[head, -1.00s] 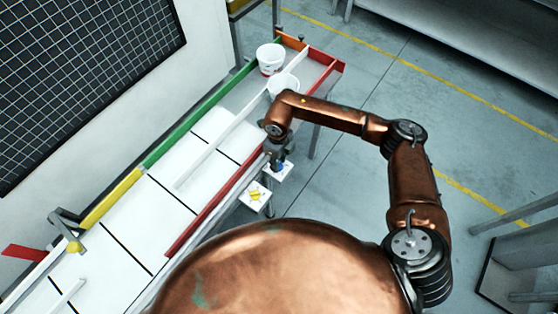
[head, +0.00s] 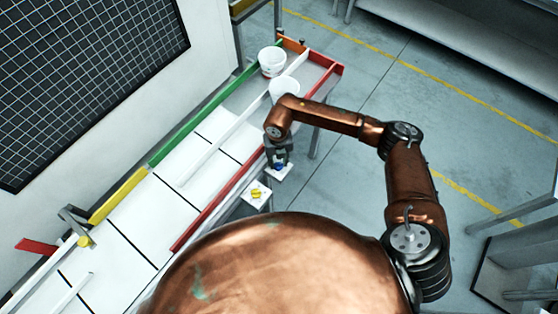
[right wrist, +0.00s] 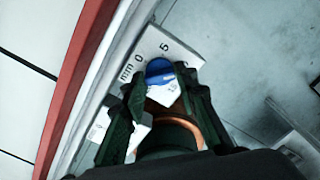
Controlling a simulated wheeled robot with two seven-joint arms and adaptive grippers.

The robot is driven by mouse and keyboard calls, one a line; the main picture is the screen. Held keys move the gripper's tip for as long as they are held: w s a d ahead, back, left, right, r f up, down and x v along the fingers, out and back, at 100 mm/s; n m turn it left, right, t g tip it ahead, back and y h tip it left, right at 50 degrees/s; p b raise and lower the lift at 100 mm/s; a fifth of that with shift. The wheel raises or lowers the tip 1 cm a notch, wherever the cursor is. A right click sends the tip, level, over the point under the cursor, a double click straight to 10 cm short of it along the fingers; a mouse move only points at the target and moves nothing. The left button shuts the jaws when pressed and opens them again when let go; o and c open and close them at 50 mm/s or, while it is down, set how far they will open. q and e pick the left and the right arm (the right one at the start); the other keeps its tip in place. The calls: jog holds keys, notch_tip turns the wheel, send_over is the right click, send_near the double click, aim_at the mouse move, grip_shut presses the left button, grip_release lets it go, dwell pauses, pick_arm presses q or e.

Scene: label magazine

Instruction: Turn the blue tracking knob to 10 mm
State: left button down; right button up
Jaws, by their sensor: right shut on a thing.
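The blue tracking knob (right wrist: 160,68) sits on a white dial plate (right wrist: 150,42) in the right wrist view. The plate reads "mm", "0" and "5"; a further mark on the right is partly hidden by a finger. My right gripper (right wrist: 160,78) has its two dark fingers on either side of the knob and is shut on it. I cannot make out where the knob points. In the head view the gripper (head: 278,158) reaches down over the plate (head: 285,174), and only a little of the blue knob (head: 279,166) shows. My left gripper is not in view.
A yellow knob (head: 257,194) stands on a second white plate (head: 254,203) nearby. A red rail (head: 218,209) edges the white conveyor (head: 165,205) beside the plates. Two white buckets (head: 271,60) (head: 283,87) stand at its far end.

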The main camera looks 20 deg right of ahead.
aim_at(278, 163)
jog(key=shift+w+r+m, duration=0.2)
jog(key=shift+w+m, duration=0.1)
dwell(0.4)
jog(key=o, duration=1.2)
jog(key=shift+s+f, duration=0.15)
jog(key=shift+c, duration=0.2)
notch_tip(278, 163, up, 12)
